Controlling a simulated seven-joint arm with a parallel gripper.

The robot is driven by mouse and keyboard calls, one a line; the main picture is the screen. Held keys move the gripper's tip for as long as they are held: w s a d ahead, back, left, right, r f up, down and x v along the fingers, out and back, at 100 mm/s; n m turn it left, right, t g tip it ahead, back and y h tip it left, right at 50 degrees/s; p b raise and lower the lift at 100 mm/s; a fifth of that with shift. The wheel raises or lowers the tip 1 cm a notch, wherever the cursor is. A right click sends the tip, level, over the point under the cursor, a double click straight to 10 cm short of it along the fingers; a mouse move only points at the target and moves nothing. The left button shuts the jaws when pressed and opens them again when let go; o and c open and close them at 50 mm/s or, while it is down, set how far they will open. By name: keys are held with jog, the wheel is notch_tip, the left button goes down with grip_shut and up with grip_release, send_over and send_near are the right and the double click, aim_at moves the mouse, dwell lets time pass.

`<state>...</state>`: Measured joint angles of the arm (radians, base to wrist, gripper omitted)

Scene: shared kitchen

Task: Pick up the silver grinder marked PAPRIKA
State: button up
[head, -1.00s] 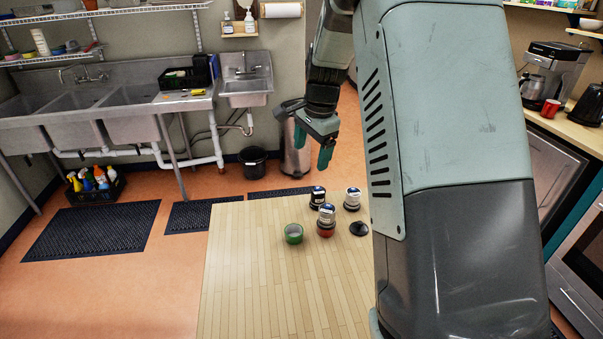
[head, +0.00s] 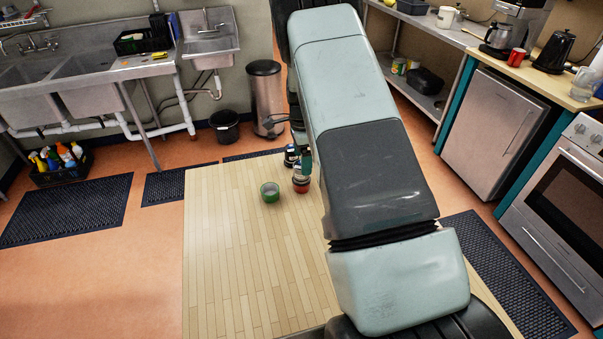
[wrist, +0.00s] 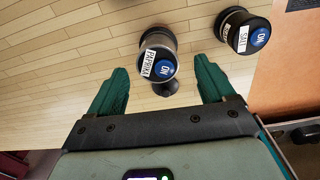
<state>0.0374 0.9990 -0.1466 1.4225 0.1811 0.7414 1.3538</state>
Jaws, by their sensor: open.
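The grinder marked PAPRIKA (wrist: 158,54) shows in the wrist view with a grey, silver-looking body, a dark cap with a blue top disc, and a white label. It stands on the wooden table. My gripper (wrist: 161,76) is open and empty, with one teal finger on each side of the line to this grinder; contact is not visible. In the head view, my gripper (head: 301,160) is mostly hidden behind my arm, among the grinders. I cannot pick out the PAPRIKA grinder there.
The grinder marked SALT (wrist: 243,32) stands to the right near the table's edge.

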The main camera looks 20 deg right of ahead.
jog(key=f, duration=0.4)
jog(key=shift+s+a+f, duration=0.15)
jog(key=shift+a+f, duration=0.05)
jog(key=shift+a, duration=0.05)
jog(key=c, duration=1.5)
